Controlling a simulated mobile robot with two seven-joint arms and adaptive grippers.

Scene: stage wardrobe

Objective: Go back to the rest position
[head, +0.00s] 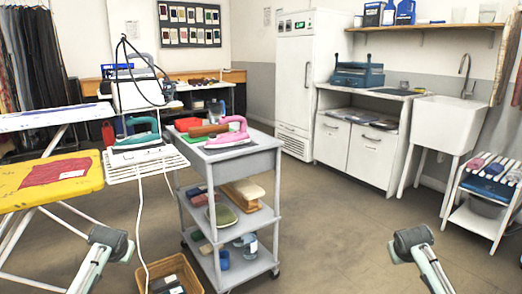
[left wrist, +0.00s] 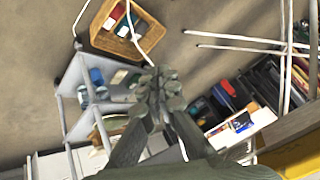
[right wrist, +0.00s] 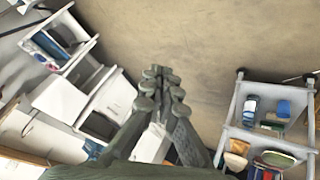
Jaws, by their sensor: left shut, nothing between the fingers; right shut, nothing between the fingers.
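My left gripper (left wrist: 158,92) shows in the left wrist view with its fingertips together and nothing between them. It hangs in free air, with the floor, the cart and the wicker basket beyond it. My right gripper (right wrist: 161,85) shows in the right wrist view, also shut and empty, over bare floor. In the head view parts of my two arms stand at the lower left and lower right, well apart, and touch nothing that I can see. The fingers cannot be made out there.
A grey cart (head: 235,163) with a pink iron (head: 228,133) stands in the middle. A yellow ironing board (head: 80,192) is at left, a wicker basket (head: 190,268) on the floor. A white sink (head: 440,120) and shelf rack (head: 478,222) are at right. Floor between cart and rack is clear.

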